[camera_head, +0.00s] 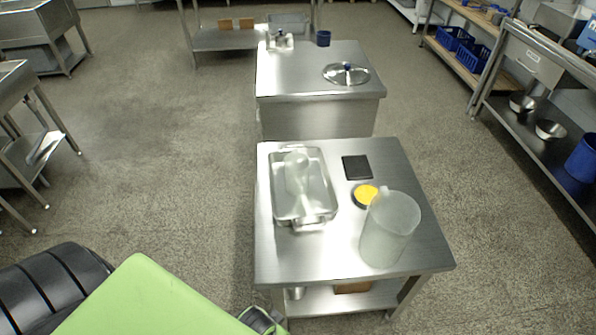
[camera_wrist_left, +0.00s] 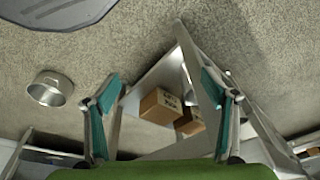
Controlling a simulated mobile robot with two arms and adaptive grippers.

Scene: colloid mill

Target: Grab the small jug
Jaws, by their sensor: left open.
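A translucent whitish jug (camera_head: 388,232) stands upright at the right front of the near steel table (camera_head: 300,262). It is the only clear jug in the head view; its handle is not clear to me. A steel tray (camera_head: 281,214) at the left of the table holds a translucent vessel (camera_head: 297,172) with a narrow end. My left gripper (camera_head: 262,320) shows only partly, low in front of the table's left front corner and apart from the jug. In the left wrist view, its teal-padded fingers (camera_wrist_left: 158,98) are spread with nothing between them. My right gripper is not in view.
A yellow-topped round item (camera_head: 365,195) sits just behind the jug, and a black square pad (camera_head: 356,167) lies farther back. Brown boxes (camera_wrist_left: 162,106) lie low beyond my left fingers, with a steel pot (camera_wrist_left: 50,88) at left. Another steel table (camera_head: 310,88) stands behind.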

